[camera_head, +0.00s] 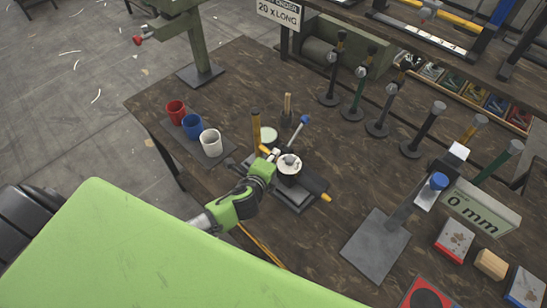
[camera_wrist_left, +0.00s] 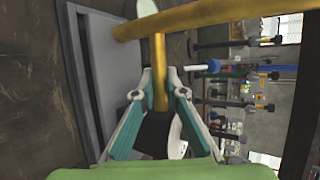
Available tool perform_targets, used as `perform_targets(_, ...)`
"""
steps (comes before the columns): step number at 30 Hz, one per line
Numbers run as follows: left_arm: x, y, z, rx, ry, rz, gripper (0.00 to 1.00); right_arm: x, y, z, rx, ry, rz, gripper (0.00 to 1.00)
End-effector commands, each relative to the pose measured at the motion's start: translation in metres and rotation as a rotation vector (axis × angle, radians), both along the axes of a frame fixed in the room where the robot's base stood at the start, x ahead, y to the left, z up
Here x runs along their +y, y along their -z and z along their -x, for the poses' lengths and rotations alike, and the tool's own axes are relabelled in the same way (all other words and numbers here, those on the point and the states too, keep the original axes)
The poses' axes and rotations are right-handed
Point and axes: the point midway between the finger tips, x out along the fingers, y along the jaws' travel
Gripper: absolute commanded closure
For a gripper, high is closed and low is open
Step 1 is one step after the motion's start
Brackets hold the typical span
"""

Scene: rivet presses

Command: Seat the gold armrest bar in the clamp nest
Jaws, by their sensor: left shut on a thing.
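My left gripper (camera_head: 268,158), green with pale fingertips, is shut on a thin gold stem (camera_wrist_left: 160,75) in the left wrist view. The stem meets a thicker gold bar (camera_wrist_left: 215,15) that crosses the top of that view. In the head view this gold bar (camera_head: 256,130) appears upright just beyond the gripper. The clamp nest (camera_head: 290,177) is a dark fixture with a pale round top and a blue-knobbed lever (camera_head: 304,120). The gripper is at its left edge; the fixture partly hides behind the fingers. I cannot tell whether bar and nest touch. My right gripper is not in view.
Red (camera_head: 175,112), blue (camera_head: 191,126) and white (camera_head: 211,142) cups stand on a grey mat at the left. Several dark upright posts (camera_head: 333,70) line the back right.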

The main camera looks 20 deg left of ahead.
Motion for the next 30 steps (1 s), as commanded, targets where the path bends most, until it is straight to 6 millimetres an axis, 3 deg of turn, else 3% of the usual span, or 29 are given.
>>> perform_targets(1,0.009,0.000,-0.002,0.001,-0.015,-0.010,1.00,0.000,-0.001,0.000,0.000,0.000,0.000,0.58)
perform_targets(30,0.010,0.009,-0.003,-0.001,-0.014,-0.011,1.00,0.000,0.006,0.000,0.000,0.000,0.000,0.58)
